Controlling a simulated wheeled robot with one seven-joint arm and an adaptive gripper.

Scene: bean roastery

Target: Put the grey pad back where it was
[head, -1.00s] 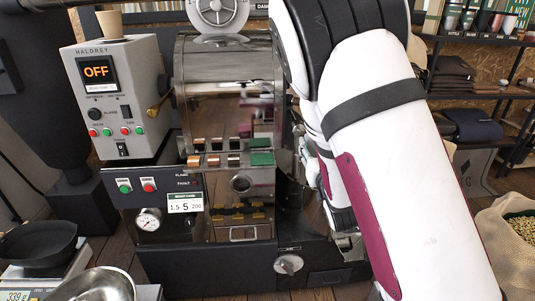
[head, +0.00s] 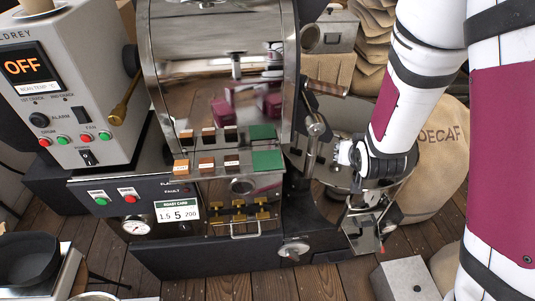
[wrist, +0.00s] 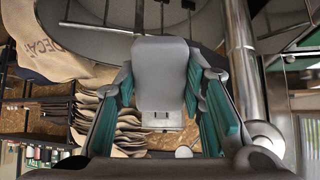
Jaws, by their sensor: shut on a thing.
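In the wrist view a flat grey pad (wrist: 160,72) stands upright between the two teal-lined fingers of my gripper (wrist: 161,80). The fingers press on its left and right sides, so my gripper is shut on it. In the head view my gripper (head: 362,212) points down at the front of the round cooling tray (head: 408,178), right of the roaster. The pad cannot be made out clearly there. Where it was before is not clear from these frames.
The roaster (head: 215,75) has a ledge with small brown swatches and a green pad (head: 268,160). A control box (head: 65,100) reads OFF. A grey box (head: 405,278) is on the floor at front.

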